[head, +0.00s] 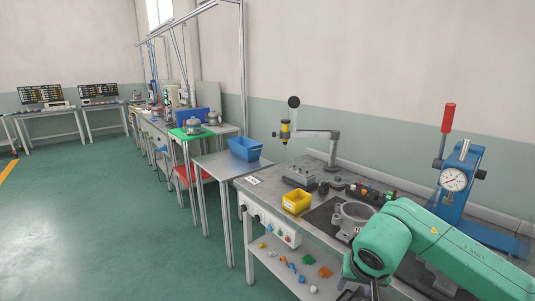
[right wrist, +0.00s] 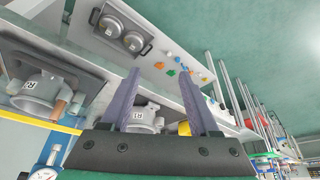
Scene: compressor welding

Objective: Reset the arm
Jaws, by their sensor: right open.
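My right arm (head: 425,245) is green and reaches in from the lower right of the head view, over the front of the workbench. Its right gripper (right wrist: 160,73) shows in the right wrist view with two grey fingers apart and nothing between them. In the head view only part of this gripper shows, dark at the bottom edge. A grey metal compressor housing (head: 354,218) sits on the bench just beyond the arm. In the right wrist view a housing marked R1 (right wrist: 38,90) is at the left, and another (right wrist: 146,117) shows behind the fingers. My left gripper is not in view.
The workbench (head: 268,190) holds a yellow bin (head: 296,201) and a blue press with a dial (head: 458,185). A blue bin (head: 245,148) stands on a side table. Small coloured parts (head: 325,272) lie on the lower shelf. The green floor (head: 110,220) at left is clear.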

